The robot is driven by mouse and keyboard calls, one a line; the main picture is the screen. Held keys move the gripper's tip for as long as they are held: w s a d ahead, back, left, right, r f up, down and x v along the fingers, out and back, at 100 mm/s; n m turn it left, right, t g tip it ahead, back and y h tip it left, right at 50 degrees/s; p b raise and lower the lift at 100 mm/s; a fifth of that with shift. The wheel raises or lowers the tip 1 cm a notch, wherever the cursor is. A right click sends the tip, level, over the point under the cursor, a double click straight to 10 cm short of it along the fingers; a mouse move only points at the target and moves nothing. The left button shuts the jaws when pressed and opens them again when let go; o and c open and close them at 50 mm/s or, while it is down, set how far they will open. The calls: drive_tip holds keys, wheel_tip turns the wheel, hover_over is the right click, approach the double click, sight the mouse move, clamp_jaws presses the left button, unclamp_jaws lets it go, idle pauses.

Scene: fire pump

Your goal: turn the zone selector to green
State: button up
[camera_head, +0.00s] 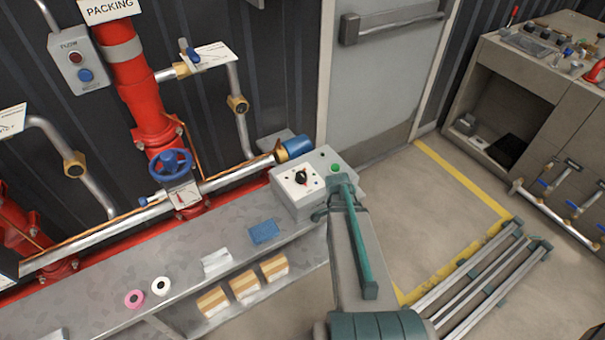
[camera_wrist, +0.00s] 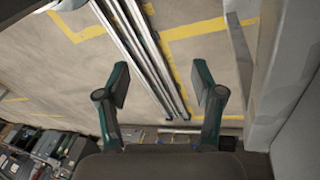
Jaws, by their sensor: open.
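The zone selector (camera_head: 301,177) is a black knob on the white face of a grey control box (camera_head: 297,203), at the right end of the grey bench in the head view. Small coloured marks sit around the knob, too small to read. The selector does not show in the wrist view.
Red pipes with a blue handwheel (camera_head: 171,163) stand behind the bench (camera_head: 130,268). Metal rails (camera_head: 490,280) lie on the floor at right. A grey door (camera_head: 385,80) is behind.

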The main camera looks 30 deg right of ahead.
drive_tip(key=w+d+r+t+h, duration=0.1)
drive_tip(key=w+d+r, duration=0.35)
drive_tip(key=d, duration=0.25)
drive_tip(key=w+d+r+t+h, duration=0.2)
drive_tip(key=w+d+r, duration=0.1)
drive_tip(key=d+r, duration=0.4)
drive_tip(key=w+a+r+m+t+y+p, duration=0.1)
drive_tip(key=w+a+r+m+p, duration=0.15)
drive_tip(key=w+r, duration=0.35)
drive_tip(key=w+a+r+m+y+p, duration=0.1)
drive_tip(key=w+a+r, duration=0.3)
drive_tip(key=w+r, duration=0.2)
drive_tip(key=m+g+y+p, duration=0.1)
drive_tip(key=m+y+p, duration=0.1)
approach(301, 174)
drive_tip(key=shift+d+f+p, duration=0.1)
drive_tip(key=shift+f+p, duration=1.05)
drive_tip(key=shift+f, duration=3.9)
drive_tip(key=c, duration=1.1)
drive_tip(key=shift+c, duration=0.2)
